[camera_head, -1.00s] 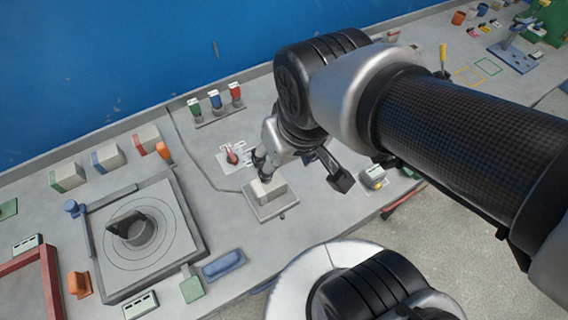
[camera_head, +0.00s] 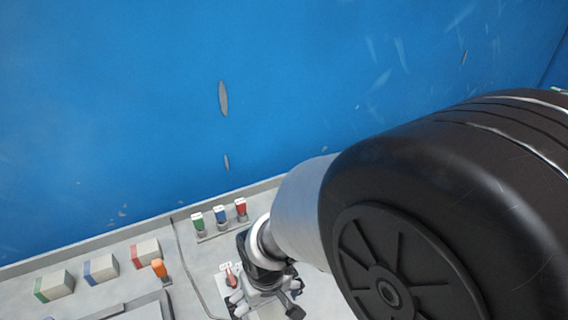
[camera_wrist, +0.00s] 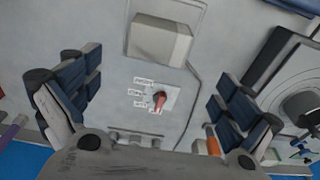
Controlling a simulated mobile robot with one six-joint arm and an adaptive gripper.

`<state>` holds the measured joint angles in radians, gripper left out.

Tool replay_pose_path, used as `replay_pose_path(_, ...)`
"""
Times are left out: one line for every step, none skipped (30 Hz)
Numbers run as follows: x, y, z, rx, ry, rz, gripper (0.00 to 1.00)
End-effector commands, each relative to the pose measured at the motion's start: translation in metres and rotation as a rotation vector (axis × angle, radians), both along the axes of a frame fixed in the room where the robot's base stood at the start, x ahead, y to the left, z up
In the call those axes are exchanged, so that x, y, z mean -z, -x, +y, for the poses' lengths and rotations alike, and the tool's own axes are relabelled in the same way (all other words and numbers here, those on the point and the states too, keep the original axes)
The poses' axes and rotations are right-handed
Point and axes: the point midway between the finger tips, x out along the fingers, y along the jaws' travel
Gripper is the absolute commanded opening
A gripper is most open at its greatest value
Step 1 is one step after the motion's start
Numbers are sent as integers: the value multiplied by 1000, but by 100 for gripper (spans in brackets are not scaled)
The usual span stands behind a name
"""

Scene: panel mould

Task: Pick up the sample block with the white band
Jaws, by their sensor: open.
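A pale grey block (camera_wrist: 158,40) lies at the top middle of the wrist view. No coloured band shows on it, and I cannot make out a white one. Three pale blocks stand in a row at the lower left of the head view, with a green band (camera_head: 53,286), a blue band (camera_head: 101,269) and a red band (camera_head: 145,253). My gripper (camera_wrist: 155,95) is open and empty, its fingers wide apart at the left and right of the wrist view. It also shows in the head view (camera_head: 266,300), partly hidden by my arm.
A red pointer knob (camera_wrist: 160,100) on a labelled plate sits between my fingers in the wrist view. Green, blue and red handled items (camera_head: 220,216) stand in a rack near the blue wall (camera_head: 120,120). An orange item (camera_head: 159,268) stands by the red-banded block.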

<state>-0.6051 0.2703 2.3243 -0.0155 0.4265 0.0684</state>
Motion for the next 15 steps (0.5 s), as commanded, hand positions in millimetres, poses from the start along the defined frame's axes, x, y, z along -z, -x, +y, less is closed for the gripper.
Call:
replay_pose_path(15, 0, 0, 0, 3, 4, 98)
replay_pose_path(20, -1, 0, 0, 2, 3, 98)
replay_pose_path(27, -1, 0, 0, 3, 4, 98)
replay_pose_path(31, -2, 1, 0, 2, 3, 98)
replay_pose_path(34, -3, 1, 0, 1, 2, 98)
replay_pose_path(38, -3, 1, 1, 1, 3, 98)
replay_pose_path(40, -4, 2, 0, 1, 2, 98)
replay_pose_path(42, -4, 2, 0, 1, 2, 98)
replay_pose_path(43, -4, 2, 1, 0, 0, 98)
replay_pose_path(44, -5, 2, 1, 0, 0, 98)
replay_pose_path(45, -5, 2, 1, 0, 0, 98)
replay_pose_path(46, -4, 2, 1, 0, 0, 98)
replay_pose_path(48, -4, 2, 1, 0, 0, 98)
replay_pose_path(51, -4, 1, 1, 0, 1, 98)
replay_pose_path(56, -3, 0, 1, 1, 2, 98)
